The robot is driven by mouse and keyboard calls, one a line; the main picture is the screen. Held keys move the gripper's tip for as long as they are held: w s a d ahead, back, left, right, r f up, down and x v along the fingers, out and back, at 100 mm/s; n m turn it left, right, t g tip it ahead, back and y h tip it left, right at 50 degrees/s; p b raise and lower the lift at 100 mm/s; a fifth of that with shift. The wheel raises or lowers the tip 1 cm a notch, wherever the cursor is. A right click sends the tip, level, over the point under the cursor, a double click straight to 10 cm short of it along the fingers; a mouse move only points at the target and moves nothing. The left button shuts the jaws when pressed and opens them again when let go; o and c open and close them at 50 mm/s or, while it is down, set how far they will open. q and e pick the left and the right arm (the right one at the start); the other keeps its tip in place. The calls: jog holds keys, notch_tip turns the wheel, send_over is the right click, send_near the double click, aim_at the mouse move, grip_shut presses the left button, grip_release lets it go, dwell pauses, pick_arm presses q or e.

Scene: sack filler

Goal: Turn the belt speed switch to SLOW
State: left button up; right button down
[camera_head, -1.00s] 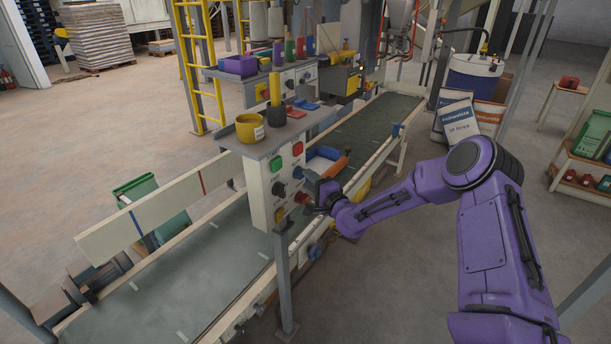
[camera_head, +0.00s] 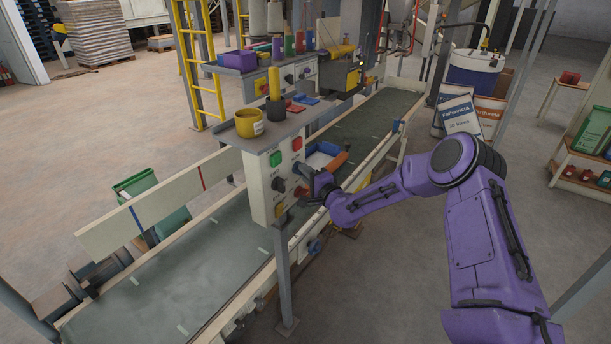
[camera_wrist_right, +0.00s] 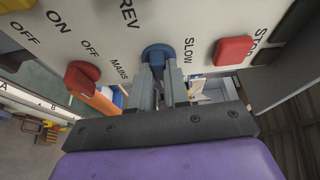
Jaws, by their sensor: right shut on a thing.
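The control panel (camera_head: 262,190) is a pale upright box beside the conveyor, with buttons and knobs on its face. In the right wrist view a blue rotary knob (camera_wrist_right: 158,54) sits on the panel between the printed words REV and SLOW. I take it for the belt speed switch. My right gripper (camera_head: 303,171) is at the panel's upper right; in the wrist view its two fingers (camera_wrist_right: 160,85) are shut on the blue knob. The fingers cover part of the knob, so I cannot tell where it points. My left gripper is not in view.
A red knob (camera_wrist_right: 82,75) by ON, OFF and MAINS is left of the fingers in the wrist view; a red button (camera_wrist_right: 232,50) by STOP is right. A green button (camera_head: 276,158) is on the panel. A yellow pot (camera_head: 249,123) stands on top. The conveyor belt (camera_head: 190,285) runs behind.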

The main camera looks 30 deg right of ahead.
jog(key=shift+w+d+f+n+t+y+b, duration=0.3)
jog(key=shift+n+y+b, duration=1.15)
jog(key=shift+n+b, duration=2.5)
jog(key=shift+s+a+f+n+t+y+b, duration=0.15)
jog(key=shift+n+t+y+b, duration=0.35)
jog(key=shift+n+y+b, duration=2.25)
jog(key=shift+d+f+n+t+y+b, duration=0.15)
jog(key=shift+d+n+t+y+b, duration=0.2)
jog(key=shift+n+b, duration=4.8)
jog(key=shift+a+m+b, duration=0.1)
jog(key=shift+m+b, duration=0.55)
jog(key=shift+b, duration=0.05)
jog(key=c, duration=1.1)
grip_release()
jog(key=shift+r, duration=0.1)
jog(key=b+v, duration=0.2)
jog(key=v, duration=0.8)
jog(key=shift+s, duration=0.25)
